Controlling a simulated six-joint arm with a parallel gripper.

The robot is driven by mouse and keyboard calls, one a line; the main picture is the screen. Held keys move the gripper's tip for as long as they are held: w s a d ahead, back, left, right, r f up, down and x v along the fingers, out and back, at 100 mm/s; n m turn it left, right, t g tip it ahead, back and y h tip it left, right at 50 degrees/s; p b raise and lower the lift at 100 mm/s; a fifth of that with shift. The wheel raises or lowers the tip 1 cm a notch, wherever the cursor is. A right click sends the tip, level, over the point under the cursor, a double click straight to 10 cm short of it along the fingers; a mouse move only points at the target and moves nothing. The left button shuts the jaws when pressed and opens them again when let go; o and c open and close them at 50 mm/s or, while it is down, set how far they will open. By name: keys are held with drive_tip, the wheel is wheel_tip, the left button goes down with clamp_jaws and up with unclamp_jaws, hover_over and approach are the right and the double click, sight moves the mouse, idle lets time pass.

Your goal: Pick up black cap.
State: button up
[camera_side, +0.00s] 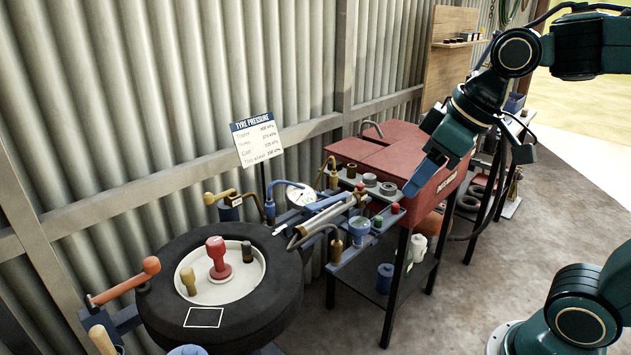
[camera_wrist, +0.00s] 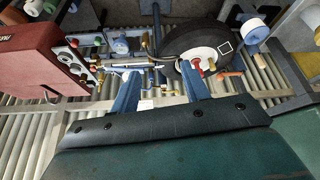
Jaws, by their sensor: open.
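My gripper (camera_wrist: 158,70) is open and empty, with two blue fingers apart in the wrist view. In the side view one blue finger points down and left, above the right end of the tray. The other finger is not clear there.
A red toolbox (camera_side: 385,155) stands behind the tray. Grey rings (camera_side: 388,188), a blue-capped jar (camera_side: 359,227) and brass-ended hose parts crowd the tray. A black tyre (camera_side: 165,320) with a red knob (camera_side: 218,259) lies left. A tyre pressure sign (camera_side: 257,140) stands behind.

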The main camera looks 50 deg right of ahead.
drive_tip(key=w+a+f+n+g+y, duration=0.1)
drive_tip(key=w+a+n, duration=0.1)
drive_tip(key=w, duration=0.6)
drive_tip(key=w+a+f+n, duration=0.1)
drive_tip(key=w+a+n, duration=0.1)
drive_tip(key=w, duration=0.6)
drive_tip(key=w+a+f+n+g+y, duration=0.1)
drive_tip(key=w+a+f+n+y, duration=0.1)
drive_tip(key=w+f, duration=0.7)
drive_tip(key=w+a+n, duration=0.1)
drive_tip(key=w+n, duration=0.1)
drive_tip(key=w, duration=0.2)
drive_tip(key=shift+n+g, duration=0.3)
drive_tip(key=shift+f, duration=0.2)
hover_over(246, 243)
drive_tip(key=s+d, duration=0.2)
wheel_tip(246, 243, down, 8)
drive_tip(key=shift+w, duration=0.25)
drive_tip(key=shift+x, duration=2.5)
